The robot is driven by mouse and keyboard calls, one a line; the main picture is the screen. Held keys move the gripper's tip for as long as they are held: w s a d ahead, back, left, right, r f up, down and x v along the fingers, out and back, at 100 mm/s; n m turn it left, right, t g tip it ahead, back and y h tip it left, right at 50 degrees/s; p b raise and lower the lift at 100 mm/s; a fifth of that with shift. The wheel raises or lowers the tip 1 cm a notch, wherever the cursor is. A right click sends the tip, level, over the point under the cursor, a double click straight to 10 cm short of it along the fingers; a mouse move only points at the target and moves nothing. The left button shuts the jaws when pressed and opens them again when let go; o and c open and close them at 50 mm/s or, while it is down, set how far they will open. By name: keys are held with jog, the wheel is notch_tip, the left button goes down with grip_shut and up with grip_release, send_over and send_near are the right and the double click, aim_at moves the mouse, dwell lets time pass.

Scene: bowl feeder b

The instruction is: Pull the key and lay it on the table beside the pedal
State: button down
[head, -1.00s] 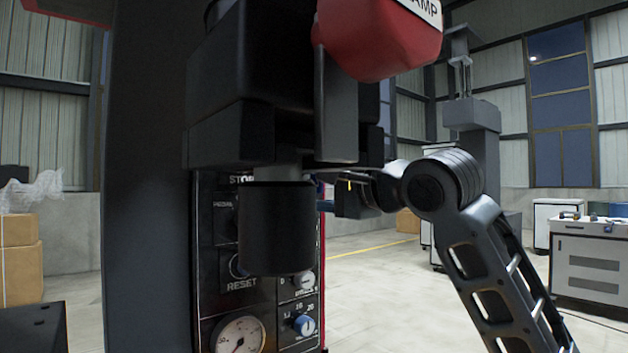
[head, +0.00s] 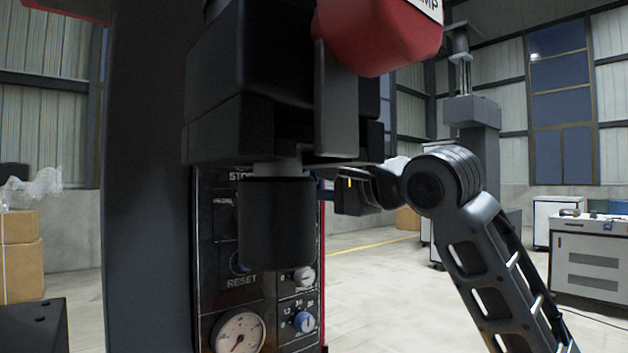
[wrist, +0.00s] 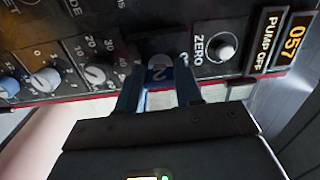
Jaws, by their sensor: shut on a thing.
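In the wrist view, my gripper (wrist: 160,92) is shut at the control panel, its two blue-grey fingers on either side of a small blue-and-white piece marked 2 (wrist: 159,74). This piece appears to be the key's head; whether its shaft is still in the panel is hidden. In the head view, my gripper (head: 326,188) is at the right edge of the panel (head: 224,262), partly behind the machine's black housing. The pedal and the table beside it cannot be made out.
The black cylinder (head: 277,225) hangs in front of the panel, below the dark housing and red clamp cover (head: 378,35). Panel knobs (wrist: 97,73) and the ZERO button (wrist: 222,48) sit close to my fingers. Open floor lies at right, before a grey cabinet (head: 590,262).

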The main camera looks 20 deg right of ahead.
aim_at(323, 181)
jog(key=shift+p+v, duration=0.65)
jog(key=shift+v, duration=2.35)
